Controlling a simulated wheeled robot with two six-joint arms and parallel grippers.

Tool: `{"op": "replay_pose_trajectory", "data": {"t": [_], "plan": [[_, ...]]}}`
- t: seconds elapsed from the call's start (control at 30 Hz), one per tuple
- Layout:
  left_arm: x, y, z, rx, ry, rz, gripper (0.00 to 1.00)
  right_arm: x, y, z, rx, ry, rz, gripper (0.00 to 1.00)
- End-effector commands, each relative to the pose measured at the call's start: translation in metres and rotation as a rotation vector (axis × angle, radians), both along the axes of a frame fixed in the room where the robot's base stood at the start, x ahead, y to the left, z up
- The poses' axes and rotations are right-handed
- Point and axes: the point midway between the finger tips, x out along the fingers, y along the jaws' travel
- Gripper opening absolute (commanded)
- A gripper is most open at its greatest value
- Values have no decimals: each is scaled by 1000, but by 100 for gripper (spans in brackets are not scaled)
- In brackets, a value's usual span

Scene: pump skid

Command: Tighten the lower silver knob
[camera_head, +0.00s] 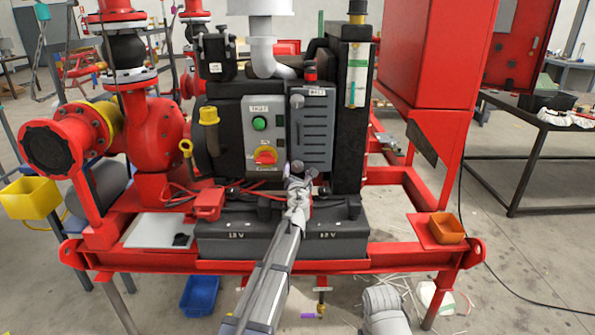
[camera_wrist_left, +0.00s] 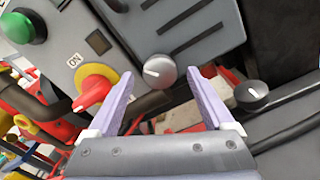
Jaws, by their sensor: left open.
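The lower silver knob (camera_wrist_left: 160,71), round with a white pointer line, sits at the bottom of the grey vented panel. In the left wrist view it lies between and just beyond the two pale fingertips of my left gripper (camera_wrist_left: 167,73), which is open. There is visible space on both sides of the knob. In the head view my left gripper (camera_head: 299,184) reaches up to the lower end of the vented panel (camera_head: 312,135) and partly hides that area. An upper silver knob (camera_head: 297,101) shows higher on that panel. My right gripper is not seen.
Left of the vented panel, a control box (camera_head: 263,135) carries a green button (camera_wrist_left: 18,28) and a red-and-yellow rotary switch (camera_wrist_left: 95,88). A black knob (camera_wrist_left: 251,95) is right of the fingers. Black batteries (camera_head: 225,235) and the red frame (camera_head: 160,265) lie below.

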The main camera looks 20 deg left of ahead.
Motion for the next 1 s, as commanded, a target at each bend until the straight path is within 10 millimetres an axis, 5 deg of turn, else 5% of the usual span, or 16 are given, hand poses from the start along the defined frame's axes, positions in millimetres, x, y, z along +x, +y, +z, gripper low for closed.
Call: {"op": "replay_pose_trajectory", "data": {"t": [0.37, 1.0], "plan": [[10, 3, 0, 0, 0, 0, 83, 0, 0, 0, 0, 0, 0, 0], [10, 3, 0, 0, 0, 0, 11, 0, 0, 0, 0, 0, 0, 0]]}}
